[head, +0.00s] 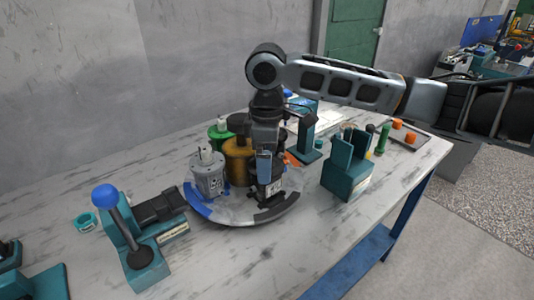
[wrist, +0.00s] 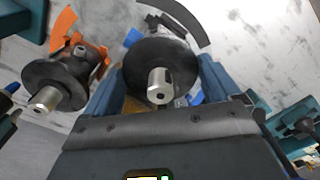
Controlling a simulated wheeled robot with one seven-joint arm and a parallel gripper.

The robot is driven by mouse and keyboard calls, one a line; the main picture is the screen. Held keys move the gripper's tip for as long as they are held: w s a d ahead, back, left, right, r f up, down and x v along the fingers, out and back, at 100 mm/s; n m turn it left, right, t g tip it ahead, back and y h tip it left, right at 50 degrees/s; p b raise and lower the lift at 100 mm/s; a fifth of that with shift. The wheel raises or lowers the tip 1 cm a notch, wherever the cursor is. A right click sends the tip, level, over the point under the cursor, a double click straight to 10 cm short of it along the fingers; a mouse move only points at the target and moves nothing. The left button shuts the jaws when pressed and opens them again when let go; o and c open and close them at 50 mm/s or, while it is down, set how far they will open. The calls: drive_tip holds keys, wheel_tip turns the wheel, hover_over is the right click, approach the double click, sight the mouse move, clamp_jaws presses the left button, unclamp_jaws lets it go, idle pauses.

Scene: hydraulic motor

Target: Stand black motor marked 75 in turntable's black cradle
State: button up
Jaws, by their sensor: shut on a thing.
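My gripper (head: 264,172) points straight down over the front of the round turntable (head: 228,217). It is shut on a black motor (head: 276,187), upright, with a pale label low on its side; the number is not readable. In the wrist view the motor (wrist: 150,58) is a dark disc with a silver shaft between my blue fingers (wrist: 160,78). The black cradle (head: 264,201) is right at the motor's lower end in the head view. Whether the motor rests in it or hangs just above, I cannot tell. The turntable's black rim section (head: 277,211) curves in front.
A grey motor (head: 208,176) stands left at the blue section, with an amber one (head: 237,162) and a green one (head: 219,132) behind. A teal block (head: 346,180) stands right. A blue-knobbed lever fixture (head: 147,266) is front left.

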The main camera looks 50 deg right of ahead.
drive_tip(key=o, duration=1.8)
drive_tip(key=shift+f, duration=0.1)
wheel_tip(320, 180, up, 12)
drive_tip(key=shift+r, duration=0.15)
